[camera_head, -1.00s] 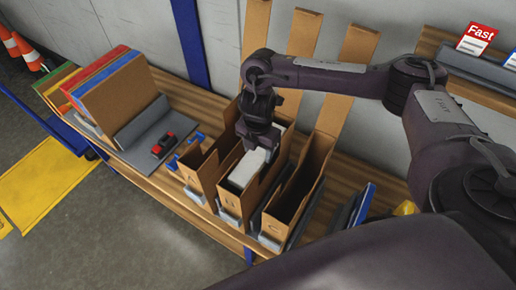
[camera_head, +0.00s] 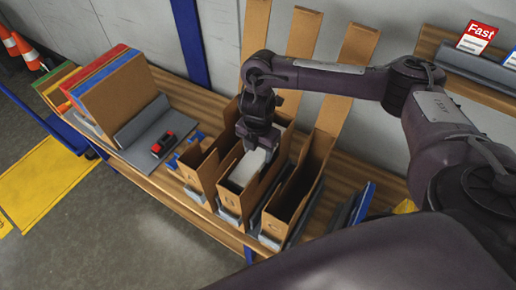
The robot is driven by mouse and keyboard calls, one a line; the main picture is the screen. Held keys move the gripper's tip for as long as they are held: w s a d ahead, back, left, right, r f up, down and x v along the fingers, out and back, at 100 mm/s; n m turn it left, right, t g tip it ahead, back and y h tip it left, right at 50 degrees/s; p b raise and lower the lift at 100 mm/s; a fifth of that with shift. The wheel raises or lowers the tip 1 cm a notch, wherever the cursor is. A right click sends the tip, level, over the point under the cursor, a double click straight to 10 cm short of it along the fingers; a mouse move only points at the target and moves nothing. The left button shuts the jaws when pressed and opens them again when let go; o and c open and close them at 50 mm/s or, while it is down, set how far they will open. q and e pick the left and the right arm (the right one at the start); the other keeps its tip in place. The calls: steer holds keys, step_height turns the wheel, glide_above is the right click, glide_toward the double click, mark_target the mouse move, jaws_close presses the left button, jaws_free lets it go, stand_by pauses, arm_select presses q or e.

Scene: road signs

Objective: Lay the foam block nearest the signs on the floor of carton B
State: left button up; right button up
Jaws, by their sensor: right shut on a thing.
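A pale grey-white foam block (camera_head: 246,169) is inside carton B (camera_head: 229,201), the middle one of three narrow open brown cartons. My right gripper (camera_head: 260,149) reaches down into carton B from above and is shut on the block's far end. The fingertips are partly hidden by the gripper body and the carton walls. I cannot tell whether the block touches the carton floor. My left gripper is not in view.
Carton A (camera_head: 195,180) stands left of carton B and carton C (camera_head: 276,226) right of it, close together on the wooden bench (camera_head: 212,103). Upright coloured panels (camera_head: 117,88) and a small red object (camera_head: 163,143) are at the left.

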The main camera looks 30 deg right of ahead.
steer(key=shift+f, duration=0.3)
steer(key=o, duration=1)
steer(key=shift+o, duration=0.2)
steer(key=shift+r+p, duration=0.7)
steer(key=shift+r, duration=3.2)
